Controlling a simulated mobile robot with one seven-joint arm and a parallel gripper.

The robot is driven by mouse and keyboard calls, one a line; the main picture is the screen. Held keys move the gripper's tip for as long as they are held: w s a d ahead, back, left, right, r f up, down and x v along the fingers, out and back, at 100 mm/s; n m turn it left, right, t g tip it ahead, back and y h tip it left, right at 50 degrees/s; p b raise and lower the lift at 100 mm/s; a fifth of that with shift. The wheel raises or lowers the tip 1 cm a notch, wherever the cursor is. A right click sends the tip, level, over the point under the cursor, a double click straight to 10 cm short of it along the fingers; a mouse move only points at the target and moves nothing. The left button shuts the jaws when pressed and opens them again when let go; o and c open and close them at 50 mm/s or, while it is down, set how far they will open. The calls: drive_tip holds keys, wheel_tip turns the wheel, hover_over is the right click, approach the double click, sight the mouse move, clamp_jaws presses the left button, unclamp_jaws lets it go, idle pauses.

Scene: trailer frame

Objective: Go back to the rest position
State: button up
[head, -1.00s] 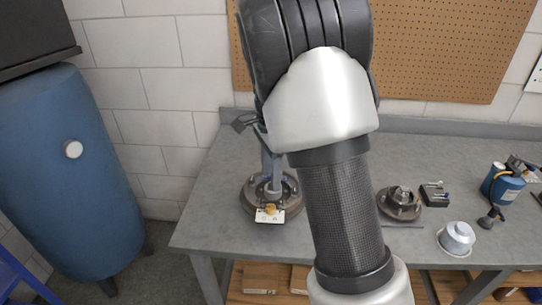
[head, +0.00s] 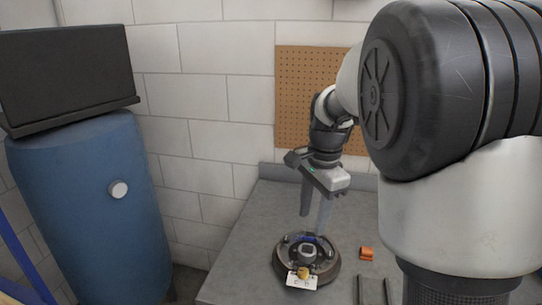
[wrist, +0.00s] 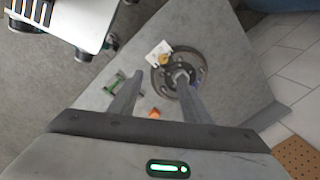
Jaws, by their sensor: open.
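My gripper (head: 314,218) is open, pointing down above the back of the workbench, with nothing between its fingers. In the wrist view both fingers (wrist: 156,82) stand well apart, and the right one covers part of a dark round hub (wrist: 160,82). In the head view that hub (head: 279,265) lies on the bench below the fingers, apart from them as far as I can tell. A white tag with a yellow piece (head: 302,281) is at its front edge. My arm's large links hide the right side of the head view.
The grey bench (head: 245,255) has free room left of the hub. A small orange part (head: 366,253) lies right of it. A blue tank (head: 85,205) and a dark box (head: 65,75) stand at left. A pegboard (head: 300,105) hangs on the block wall behind.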

drive_tip(key=s+r+n+t+p, duration=0.1)
drive_tip(key=s+r+n, duration=0.4)
drive_tip(key=s, duration=0.5)
drive_tip(key=s+r+n+t+p, duration=0.2)
drive_tip(key=s+r+n+t, duration=0.1)
drive_tip(key=s+n, duration=0.5)
drive_tip(key=s+r, duration=0.1)
drive_tip(key=s, duration=0.2)
drive_tip(key=shift+s+a+r+n+t+h, duration=0.15)
drive_tip(key=shift+s+r+n+t+h, duration=0.15)
drive_tip(key=shift+r+n+t, duration=0.1)
